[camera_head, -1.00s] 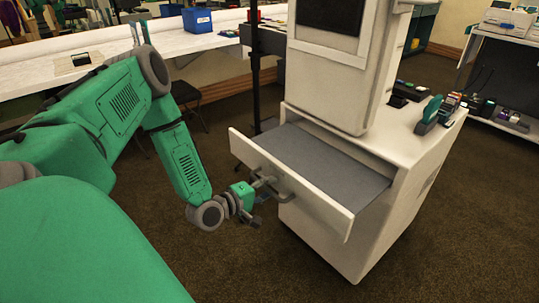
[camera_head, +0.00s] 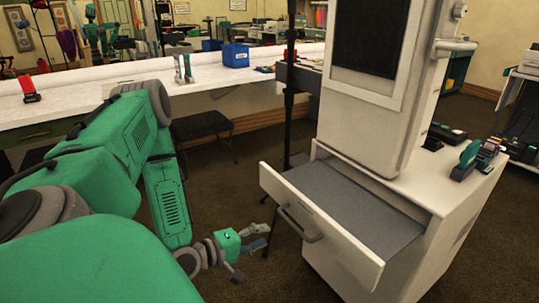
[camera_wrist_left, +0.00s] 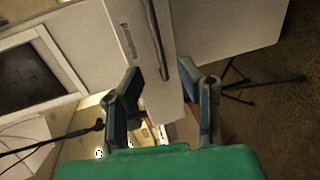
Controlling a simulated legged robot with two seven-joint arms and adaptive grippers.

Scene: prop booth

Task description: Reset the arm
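My left gripper (camera_head: 254,260) is open and empty in the head view, left of and apart from the pulled-out drawer (camera_head: 340,210) of the white cabinet (camera_head: 440,215). The drawer has a grey inside and a dark bar handle (camera_head: 299,224) on its front. In the left wrist view, the two blue-grey fingers (camera_wrist_left: 165,110) are spread apart, with the drawer handle (camera_wrist_left: 157,40) beyond them and nothing between them. My right gripper is not in view.
A black stool (camera_head: 202,127) stands behind my left arm. A long white table (camera_head: 110,92) holds a blue bin (camera_head: 236,55) and a red item (camera_head: 29,90). A black stand pole (camera_head: 289,110) rises behind the drawer. Brown carpet lies open around the cabinet.

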